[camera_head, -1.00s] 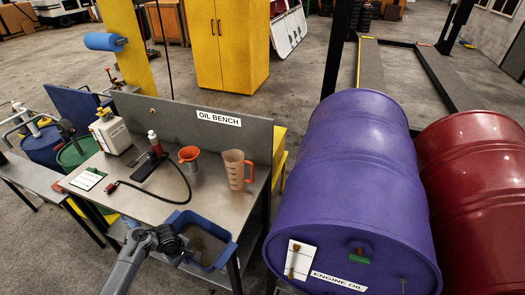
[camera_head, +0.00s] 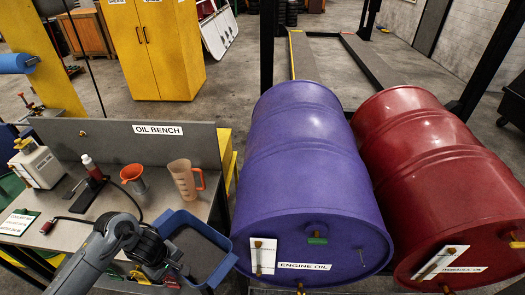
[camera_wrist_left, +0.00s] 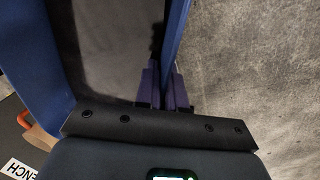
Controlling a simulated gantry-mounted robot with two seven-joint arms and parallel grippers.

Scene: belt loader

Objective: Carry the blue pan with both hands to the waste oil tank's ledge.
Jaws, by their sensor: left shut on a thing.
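The blue pan (camera_head: 207,230) is an open tray with a dark grey inside. It is at the bottom middle of the head view, in front of the oil bench's right front corner and left of the purple drum. My left gripper (camera_head: 172,268) is at the pan's near left side. In the left wrist view its fingers (camera_wrist_left: 164,86) are shut on the pan's thin blue wall (camera_wrist_left: 178,25). My right gripper is out of view. I cannot pick out the waste oil tank or its ledge.
The oil bench (camera_head: 140,205) carries a beaker (camera_head: 184,180), an orange funnel (camera_head: 132,172) and a white canister (camera_head: 38,165). The purple engine oil drum (camera_head: 305,170) and a red drum (camera_head: 430,165) lie to the right, close to the pan.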

